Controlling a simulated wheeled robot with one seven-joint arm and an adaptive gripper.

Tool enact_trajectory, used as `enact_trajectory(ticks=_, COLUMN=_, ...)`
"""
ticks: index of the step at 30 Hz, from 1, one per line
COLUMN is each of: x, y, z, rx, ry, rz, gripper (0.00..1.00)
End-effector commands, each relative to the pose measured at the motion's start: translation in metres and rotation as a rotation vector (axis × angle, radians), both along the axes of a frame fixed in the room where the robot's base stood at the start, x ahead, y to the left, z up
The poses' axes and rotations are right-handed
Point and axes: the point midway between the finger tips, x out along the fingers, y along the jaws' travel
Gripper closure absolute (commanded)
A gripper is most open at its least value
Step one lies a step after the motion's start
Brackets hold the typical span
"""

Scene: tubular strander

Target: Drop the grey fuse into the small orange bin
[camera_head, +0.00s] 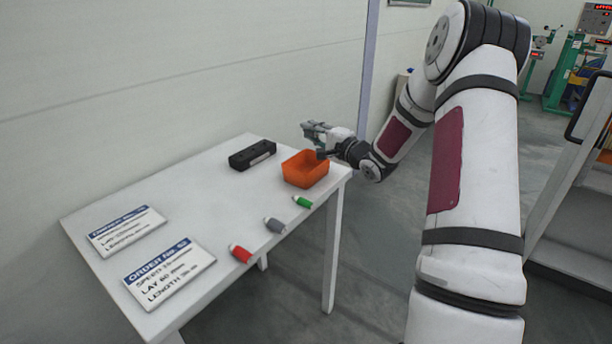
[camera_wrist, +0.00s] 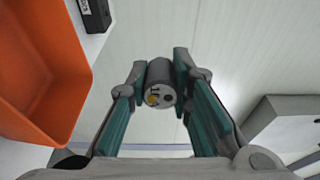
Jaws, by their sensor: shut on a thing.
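My gripper (camera_head: 312,130) is shut on a grey fuse (camera_wrist: 160,84), a short dark grey cylinder whose end face shows a yellow spot. The fuse sits between both fingertips in the wrist view (camera_wrist: 160,80). The small orange bin (camera_head: 303,180) stands at the right end of the white table. My gripper is raised above and behind the bin in the head view. In the wrist view the bin (camera_wrist: 35,70) is at the left, apart from the held fuse, and only part of it shows.
A wall runs behind the table. A grey structure (camera_wrist: 290,120) shows at the right in the wrist view.

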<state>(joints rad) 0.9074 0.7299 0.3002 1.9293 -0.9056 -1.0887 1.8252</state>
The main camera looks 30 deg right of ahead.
Motion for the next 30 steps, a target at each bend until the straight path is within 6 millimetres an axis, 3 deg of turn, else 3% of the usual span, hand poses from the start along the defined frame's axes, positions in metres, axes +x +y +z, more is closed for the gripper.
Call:
enact_trajectory(ticks=6, x=0.001, y=0.000, z=-0.025, rx=-0.001, ry=-0.001, rz=0.000, gripper=1.00)
enact_trajectory(ticks=17, x=0.000, y=0.000, z=-0.028, rx=-0.001, ry=-0.001, rz=0.000, gripper=1.00)
enact_trajectory(ticks=18, x=0.000, y=0.000, z=-0.028, rx=-0.001, ry=-0.001, rz=0.000, gripper=0.76)
enact_trajectory(ticks=21, x=0.000, y=0.000, z=-0.028, rx=-0.001, ry=-0.001, rz=0.000, gripper=0.57)
enact_trajectory(ticks=30, x=-0.001, y=0.000, z=-0.029, rx=0.000, ry=-0.001, rz=0.000, gripper=0.57)
